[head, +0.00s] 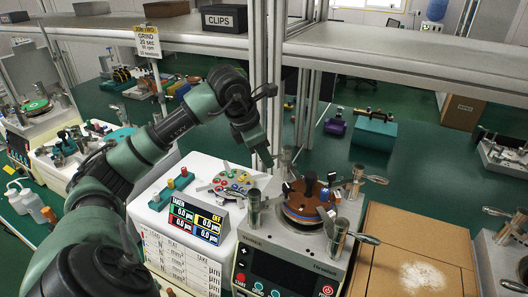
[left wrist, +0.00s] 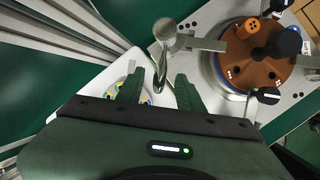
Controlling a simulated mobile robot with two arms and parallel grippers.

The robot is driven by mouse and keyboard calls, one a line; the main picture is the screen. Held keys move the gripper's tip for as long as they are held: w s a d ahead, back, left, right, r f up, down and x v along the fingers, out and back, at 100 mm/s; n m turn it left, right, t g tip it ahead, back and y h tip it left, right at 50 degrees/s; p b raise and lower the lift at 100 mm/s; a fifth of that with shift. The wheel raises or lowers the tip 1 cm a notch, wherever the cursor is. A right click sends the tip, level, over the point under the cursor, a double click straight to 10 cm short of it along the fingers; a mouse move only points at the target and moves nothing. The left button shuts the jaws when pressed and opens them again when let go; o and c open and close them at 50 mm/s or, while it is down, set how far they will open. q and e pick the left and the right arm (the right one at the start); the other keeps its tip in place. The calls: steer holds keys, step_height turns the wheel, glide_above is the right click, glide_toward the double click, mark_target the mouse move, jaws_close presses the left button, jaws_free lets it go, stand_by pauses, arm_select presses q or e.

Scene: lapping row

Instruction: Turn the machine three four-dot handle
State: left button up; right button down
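The nearest lapping machine (head: 300,262) has a brown round plate (head: 301,212) on top, ringed by metal posts with lever arms. In the left wrist view, the brown plate (left wrist: 262,65) carries small white dots, an orange knob and black knobs. My left gripper (head: 266,160) is above the machine's back left side. In the left wrist view its two dark green fingers (left wrist: 158,88) are apart. A metal post with a round top (left wrist: 165,30) stands just beyond the gap between them. My right gripper is not in view.
A white unit with a coloured display (head: 195,220) and a round plate of coloured dots (head: 232,182) stands left of the machine. A cardboard-coloured board (head: 415,240) with white powder lies to the right. An upright metal frame (head: 265,80) rises behind my gripper.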

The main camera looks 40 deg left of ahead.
arm_select(q)
jaws_close()
stand_by(1.3)
